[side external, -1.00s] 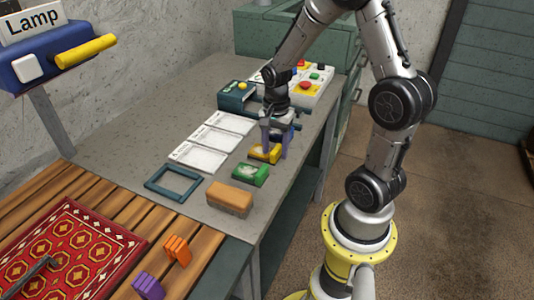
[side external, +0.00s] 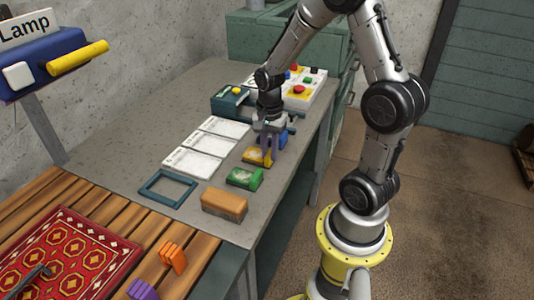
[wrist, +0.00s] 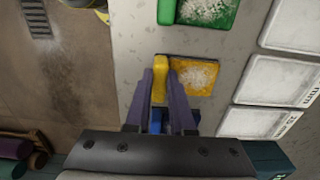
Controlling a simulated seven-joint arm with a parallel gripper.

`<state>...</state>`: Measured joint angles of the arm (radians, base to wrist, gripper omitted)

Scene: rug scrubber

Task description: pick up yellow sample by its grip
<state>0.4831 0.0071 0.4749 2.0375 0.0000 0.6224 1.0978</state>
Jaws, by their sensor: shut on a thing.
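The yellow sample (side external: 254,157) is a flat yellow block with a pale speckled top and a raised grip along one side. It lies on the grey bench between the green sample (side external: 242,178) and the blue sample (side external: 283,138). My gripper (side external: 267,157) points down over it and is shut on its grip. In the wrist view, the purple fingers (wrist: 160,82) stand on either side of the yellow grip, with the speckled face of the yellow sample (wrist: 202,76) to their right. I see no clear gap between the sample and the bench. The fingers hide part of the grip.
Three white labelled cards (side external: 193,164) lie left of the samples, with an empty teal frame (side external: 167,188) nearer. An orange-brown block (side external: 224,205) sits at the near bench edge. A teal box (side external: 230,101) and a button panel (side external: 303,90) stand behind my gripper.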

